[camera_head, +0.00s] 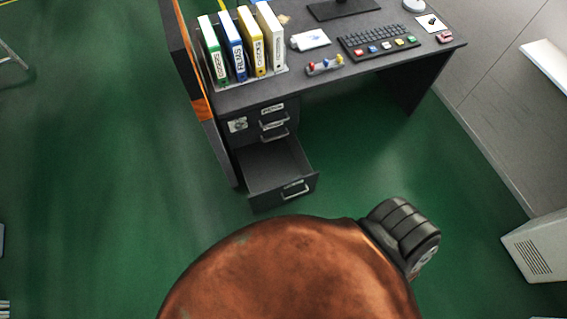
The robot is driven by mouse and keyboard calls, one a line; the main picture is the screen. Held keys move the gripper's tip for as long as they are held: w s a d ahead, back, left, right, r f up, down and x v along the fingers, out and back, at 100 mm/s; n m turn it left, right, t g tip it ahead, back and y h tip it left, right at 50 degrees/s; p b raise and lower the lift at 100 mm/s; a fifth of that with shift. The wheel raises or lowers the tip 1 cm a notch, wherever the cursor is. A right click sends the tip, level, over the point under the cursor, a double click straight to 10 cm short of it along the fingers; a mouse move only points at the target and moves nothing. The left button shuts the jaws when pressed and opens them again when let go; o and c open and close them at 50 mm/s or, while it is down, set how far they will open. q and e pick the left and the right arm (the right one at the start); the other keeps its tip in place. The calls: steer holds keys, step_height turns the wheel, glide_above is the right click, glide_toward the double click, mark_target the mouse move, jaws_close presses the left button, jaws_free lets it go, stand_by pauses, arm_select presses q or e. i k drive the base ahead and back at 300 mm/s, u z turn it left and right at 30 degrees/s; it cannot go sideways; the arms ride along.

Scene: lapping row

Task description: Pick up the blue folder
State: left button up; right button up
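The blue folder (237,62) stands upright on the left part of the dark desk (330,80), its white-labelled spine facing me. It is in a row between a green folder (214,64) on its left and a yellow folder (257,57) on its right. A white folder (272,38) stands at the right end of the row. The folders stand in a pale holder (280,73). Only the spine and top edge of the blue folder show clearly; its neighbours hide most of its sides. Neither of my grippers is in view.
Under the desk's left side, a lower drawer (283,187) is pulled out towards me. A keyboard (378,40), a small rack of coloured pieces (325,66) and a monitor stand (342,9) are on the desk. An orange-and-black panel (190,75) borders its left side. Green floor is clear at left.

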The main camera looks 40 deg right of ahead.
mark_target(234, 48)
steer(key=z, duration=0.3)
steer(key=k, duration=0.7)
steer(key=u, duration=0.95)
steer(key=i, duration=2.65)
steer(key=z, duration=1.7)
